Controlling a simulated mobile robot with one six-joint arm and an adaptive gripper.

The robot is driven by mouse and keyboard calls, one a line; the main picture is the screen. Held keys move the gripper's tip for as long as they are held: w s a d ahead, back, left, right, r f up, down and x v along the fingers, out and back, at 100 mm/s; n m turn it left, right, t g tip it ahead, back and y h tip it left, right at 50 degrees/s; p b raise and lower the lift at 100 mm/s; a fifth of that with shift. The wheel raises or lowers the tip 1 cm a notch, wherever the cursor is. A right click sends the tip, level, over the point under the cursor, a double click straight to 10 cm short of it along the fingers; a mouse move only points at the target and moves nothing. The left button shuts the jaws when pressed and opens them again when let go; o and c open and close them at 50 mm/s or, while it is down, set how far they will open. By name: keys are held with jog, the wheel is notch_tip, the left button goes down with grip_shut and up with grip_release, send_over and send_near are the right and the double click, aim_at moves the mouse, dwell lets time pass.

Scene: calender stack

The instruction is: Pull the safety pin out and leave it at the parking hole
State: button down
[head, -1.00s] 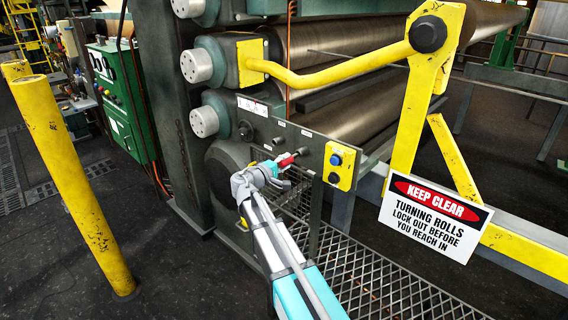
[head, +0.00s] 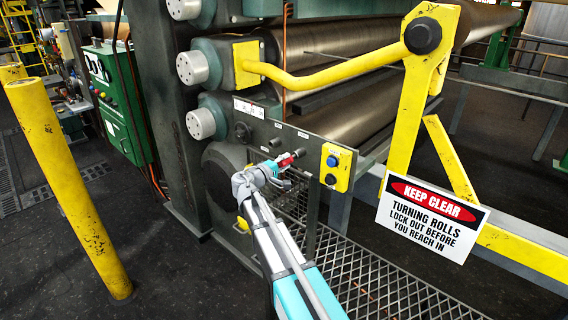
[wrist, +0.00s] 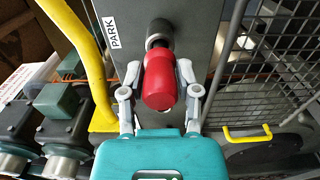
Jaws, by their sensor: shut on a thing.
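The safety pin shows as a red handle (wrist: 159,80), with a short metal neck at its far end, in the wrist view. It lines up with a dark round collar (wrist: 159,35) on the grey panel, beside a PARK label (wrist: 111,32). Whether the pin's shaft is inside the hole cannot be told, as the handle hides it. My gripper (wrist: 160,92) is shut on the red handle, one finger on each side. In the head view my gripper (head: 277,172) is at the front of the panel (head: 262,131), with the red handle (head: 286,160) pointing at it.
A yellow button box (head: 338,168) is right of the gripper on the panel. A yellow guard arm (head: 340,73) and a KEEP CLEAR sign (head: 432,219) stand at the right. Mesh grating (head: 370,280) lies below. A yellow post (head: 70,190) stands at the left.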

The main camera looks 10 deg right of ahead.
jog(key=shift+x, duration=1.15)
dwell(0.4)
jog(key=shift+c, duration=1.3)
grip_release()
jog(key=shift+o, duration=1.3)
jog(key=shift+s+a, duration=0.15)
jog(key=shift+a, duration=0.05)
jog(key=shift+v, duration=3.3)
